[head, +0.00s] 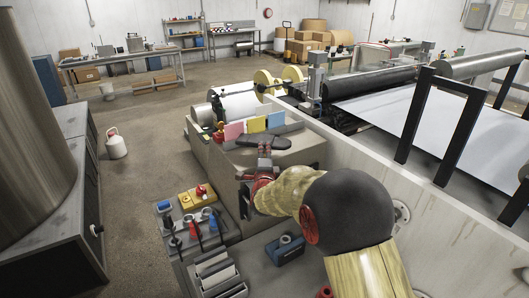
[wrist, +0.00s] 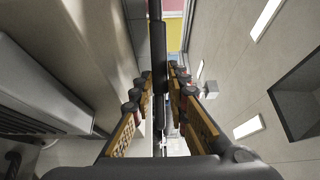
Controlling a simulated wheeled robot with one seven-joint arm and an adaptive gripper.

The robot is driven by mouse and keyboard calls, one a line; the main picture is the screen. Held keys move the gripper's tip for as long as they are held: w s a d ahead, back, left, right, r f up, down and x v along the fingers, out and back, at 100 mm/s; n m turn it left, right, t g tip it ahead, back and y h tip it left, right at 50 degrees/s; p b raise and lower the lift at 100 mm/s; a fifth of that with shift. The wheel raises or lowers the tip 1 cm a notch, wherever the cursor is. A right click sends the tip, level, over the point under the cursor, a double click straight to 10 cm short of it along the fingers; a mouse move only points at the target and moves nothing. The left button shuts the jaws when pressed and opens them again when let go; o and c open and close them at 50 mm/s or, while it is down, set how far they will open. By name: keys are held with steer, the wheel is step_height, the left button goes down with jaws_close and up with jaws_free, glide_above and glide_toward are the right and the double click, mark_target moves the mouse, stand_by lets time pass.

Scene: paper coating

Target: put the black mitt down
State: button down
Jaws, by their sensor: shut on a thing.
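The black mitt (head: 258,141) is a flat dark shape in front of the coloured panels on the beige machine ledge in the head view. My gripper (head: 264,152) is shut on it from the near side. In the wrist view the mitt (wrist: 158,50) shows edge-on as a dark upright strip between the two fingers of my gripper (wrist: 158,80). I cannot tell whether the mitt touches the ledge under it. My fingers hide part of it.
Pink, yellow and blue panels (head: 254,124) stand just behind the mitt. A yellow tray (head: 183,203), a dark tool tray (head: 172,243) and a blue box (head: 287,251) lie nearer. The white roller (head: 240,105) is beyond. Bare ledge (head: 295,153) shows right of the gripper.

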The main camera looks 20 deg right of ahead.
steer(key=shift+f, duration=0.15)
steer(key=c, duration=1.7)
jaws_free()
steer(key=shift+c, duration=0.2)
